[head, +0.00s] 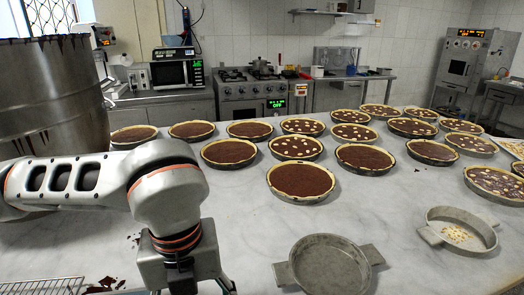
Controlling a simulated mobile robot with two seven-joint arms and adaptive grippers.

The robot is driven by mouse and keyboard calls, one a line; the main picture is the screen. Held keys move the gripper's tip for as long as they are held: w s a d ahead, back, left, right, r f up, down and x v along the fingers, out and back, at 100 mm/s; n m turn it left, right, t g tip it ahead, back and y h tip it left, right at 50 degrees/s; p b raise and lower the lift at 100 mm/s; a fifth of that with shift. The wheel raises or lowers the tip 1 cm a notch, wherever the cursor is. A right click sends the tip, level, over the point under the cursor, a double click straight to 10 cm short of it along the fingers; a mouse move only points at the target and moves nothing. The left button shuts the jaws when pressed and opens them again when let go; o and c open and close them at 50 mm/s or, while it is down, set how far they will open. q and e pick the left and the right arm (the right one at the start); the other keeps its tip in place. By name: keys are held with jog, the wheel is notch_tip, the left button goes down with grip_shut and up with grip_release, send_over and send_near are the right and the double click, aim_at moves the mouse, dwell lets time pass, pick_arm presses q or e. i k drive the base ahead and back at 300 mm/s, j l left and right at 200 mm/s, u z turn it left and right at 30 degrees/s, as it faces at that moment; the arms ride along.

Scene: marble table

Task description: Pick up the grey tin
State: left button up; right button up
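An empty round grey tin (328,265) with two flat side handles stands on the marble table at the bottom centre of the head view. Its lower edge is cut off by the frame. A second grey tin (462,231) with handles stands further right and holds some pale bits. My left arm comes in from the left and bends down. My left gripper (190,284) is at the bottom edge, left of the nearer tin and apart from it in the picture. Its fingertips are mostly out of frame, so its opening is hidden. My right gripper is not in view.
Several chocolate tarts fill the table behind the tins; the nearest tart (301,181) is just behind the empty tin. A large metal drum (50,95) stands at the left. A wire rack (42,286) and dark crumbs lie at the bottom left. Bare marble (395,225) separates the tins.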

aim_at(320, 263)
jog(key=k, duration=1.35)
